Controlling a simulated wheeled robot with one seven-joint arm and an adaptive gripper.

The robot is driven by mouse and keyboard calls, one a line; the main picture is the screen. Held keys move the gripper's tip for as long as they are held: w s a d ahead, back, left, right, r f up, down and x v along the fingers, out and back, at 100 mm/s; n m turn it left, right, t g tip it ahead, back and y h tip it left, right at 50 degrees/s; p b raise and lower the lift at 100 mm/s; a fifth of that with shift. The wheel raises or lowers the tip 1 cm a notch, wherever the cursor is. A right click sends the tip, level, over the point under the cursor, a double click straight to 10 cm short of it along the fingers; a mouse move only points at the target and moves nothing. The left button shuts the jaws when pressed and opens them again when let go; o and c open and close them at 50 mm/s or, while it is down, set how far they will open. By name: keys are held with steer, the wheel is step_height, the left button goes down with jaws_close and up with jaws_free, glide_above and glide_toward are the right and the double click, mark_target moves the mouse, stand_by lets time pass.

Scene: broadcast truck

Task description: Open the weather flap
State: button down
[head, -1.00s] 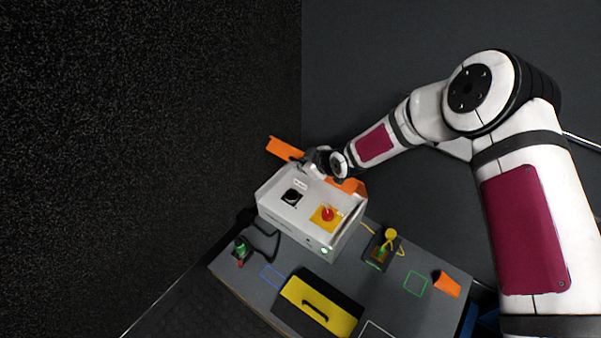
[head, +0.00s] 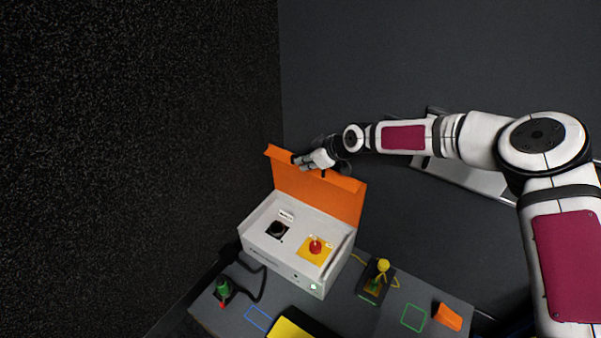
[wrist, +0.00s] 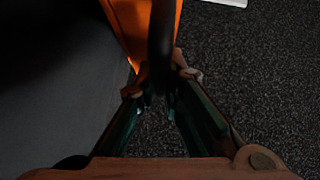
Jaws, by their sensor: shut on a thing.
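The orange weather flap (head: 335,197) stands raised, roughly upright, along the back edge of the white control box (head: 265,262). The box's top panel is uncovered, with a black knob (head: 277,230) and a red button on a yellow plate (head: 315,247). My gripper (head: 303,161) is at the flap's upper edge, left of its middle. In the wrist view my fingers (wrist: 160,82) are closed around a dark bar (wrist: 161,40) in front of the orange flap (wrist: 130,25). The bar looks like the flap's handle; its far end is out of view.
The box stands on a grey bench. A yellow case (head: 298,326), a green-and-red plug (head: 223,290), a yellow-topped device (head: 380,268) and an orange wedge (head: 448,317) are around it. A dark wall is close on the left.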

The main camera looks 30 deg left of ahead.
steer(key=shift+w+d+r+b, duration=0.1)
steer(key=shift+w+b, duration=0.15)
steer(key=shift+w, duration=0.3)
steer(key=shift+w+a+r+b, duration=0.1)
steer(key=shift+w+b, duration=0.1)
steer(key=shift+w, duration=0.4)
steer(key=shift+w+d+r+b, duration=0.1)
steer(key=shift+w+b, duration=0.15)
steer(key=shift+w, duration=0.3)
steer(key=c, duration=1.7)
jaws_free()
steer(key=shift+f, duration=0.1)
steer(key=v, duration=1.2)
steer(key=shift+s, duration=0.1)
